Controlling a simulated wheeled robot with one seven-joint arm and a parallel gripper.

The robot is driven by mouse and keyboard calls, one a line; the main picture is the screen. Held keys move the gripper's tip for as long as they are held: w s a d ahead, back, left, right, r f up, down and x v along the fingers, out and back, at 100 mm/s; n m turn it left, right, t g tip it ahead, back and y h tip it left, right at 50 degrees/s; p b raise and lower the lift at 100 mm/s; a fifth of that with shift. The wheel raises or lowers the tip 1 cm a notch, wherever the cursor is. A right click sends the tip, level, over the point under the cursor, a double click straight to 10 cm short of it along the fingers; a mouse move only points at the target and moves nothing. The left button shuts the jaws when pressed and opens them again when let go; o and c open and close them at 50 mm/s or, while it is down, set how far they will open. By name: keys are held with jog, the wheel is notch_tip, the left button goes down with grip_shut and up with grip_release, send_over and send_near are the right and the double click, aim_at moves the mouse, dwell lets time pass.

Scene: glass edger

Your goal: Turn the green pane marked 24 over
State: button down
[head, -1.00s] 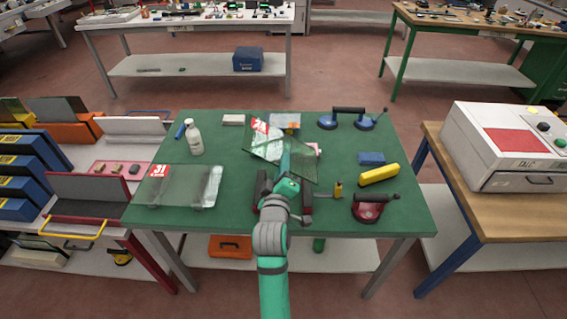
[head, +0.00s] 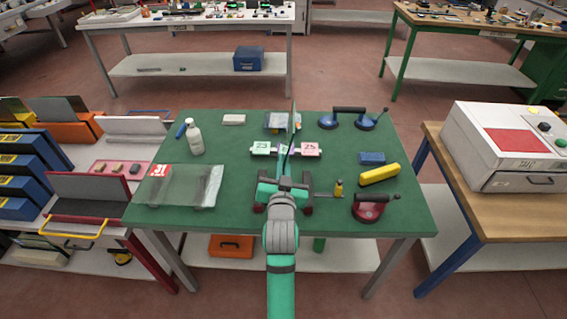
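The green pane (head: 294,122) stands nearly edge-on to the head view above the middle of the green table, so it shows as a thin upright sliver. Its faces and any number on them cannot be read. My gripper (head: 288,166) is at the near, lower end of the pane and appears shut on it. The fingertips are small and partly hidden by my own wrist.
A green card (head: 261,147) and a pink card (head: 310,149) flank the pane. A clear pane with a red label (head: 180,186) lies left, below a white bottle (head: 195,138).

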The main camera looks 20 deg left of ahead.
jog(key=m, duration=0.4)
jog(key=shift+m+y, duration=0.3)
jog(key=m, duration=0.3)
jog(key=shift+r, duration=0.1)
jog(key=m, duration=0.4)
jog(key=shift+y, duration=0.4)
jog(key=m, duration=0.3)
jog(key=shift+t, duration=0.3)
jog(key=shift+s+d+f, duration=0.1)
jog(key=shift+s+f, duration=0.35)
jog(key=shift+f, duration=2.35)
jog(key=shift+s+d+f, duration=0.1)
jog(key=shift+s+f, duration=0.3)
jog(key=shift+f, duration=2.35)
jog(key=shift+s+d+f, duration=0.1)
jog(key=shift+s+f, duration=0.35)
jog(key=shift+f, duration=2.35)
jog(key=shift+f, duration=0.45)
